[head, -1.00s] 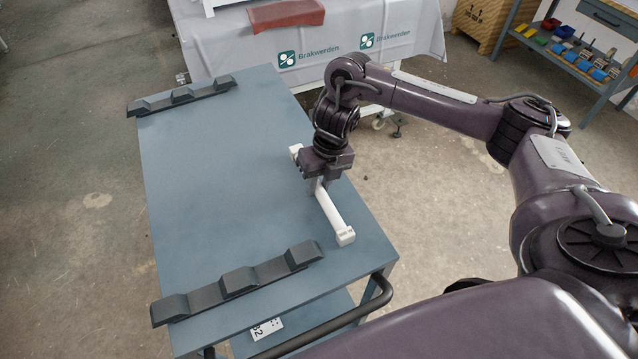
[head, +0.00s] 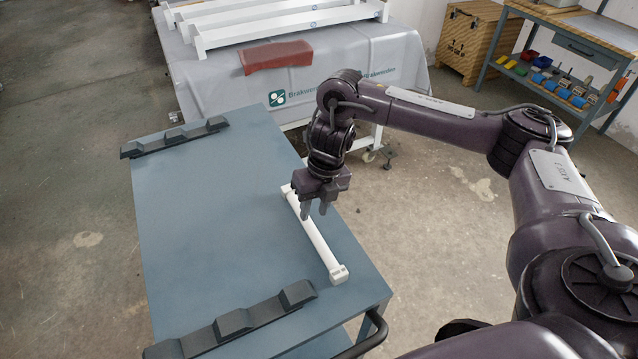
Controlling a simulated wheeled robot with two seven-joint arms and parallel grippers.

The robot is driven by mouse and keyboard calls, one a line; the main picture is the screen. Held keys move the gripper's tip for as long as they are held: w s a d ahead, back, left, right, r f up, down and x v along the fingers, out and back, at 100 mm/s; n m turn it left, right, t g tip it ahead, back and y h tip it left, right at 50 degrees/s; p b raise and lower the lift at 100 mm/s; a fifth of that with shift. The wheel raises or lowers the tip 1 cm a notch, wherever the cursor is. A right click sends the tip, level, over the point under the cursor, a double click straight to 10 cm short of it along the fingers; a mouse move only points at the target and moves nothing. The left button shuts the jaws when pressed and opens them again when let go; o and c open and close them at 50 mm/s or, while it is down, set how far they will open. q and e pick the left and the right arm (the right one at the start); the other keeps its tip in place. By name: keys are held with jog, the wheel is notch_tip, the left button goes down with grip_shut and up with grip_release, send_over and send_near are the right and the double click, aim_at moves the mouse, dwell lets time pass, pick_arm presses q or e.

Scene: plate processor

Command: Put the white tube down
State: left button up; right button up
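The white tube (head: 316,240) has square end pieces and lies along the right side of the blue-grey cart top (head: 210,215). My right gripper (head: 315,213) is above the tube, pointing down. Its two fingers are apart with nothing held between them. The fingers overlap the upper middle part of the tube in the picture and hide a little of it. My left gripper is not in the head view.
Black notched racks stand at the cart's far edge (head: 175,137) and near edge (head: 235,322). Behind, a cloth-covered table (head: 350,75) holds a red cloth (head: 276,57) and white frames (head: 270,20). The cart's left and middle top is clear.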

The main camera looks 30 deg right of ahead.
notch_tip(320, 180, up, 7)
jog(key=d+p, duration=0.1)
jog(key=shift+d+p, duration=0.15)
jog(key=shift+p, duration=0.15)
jog(key=shift+s, duration=0.15)
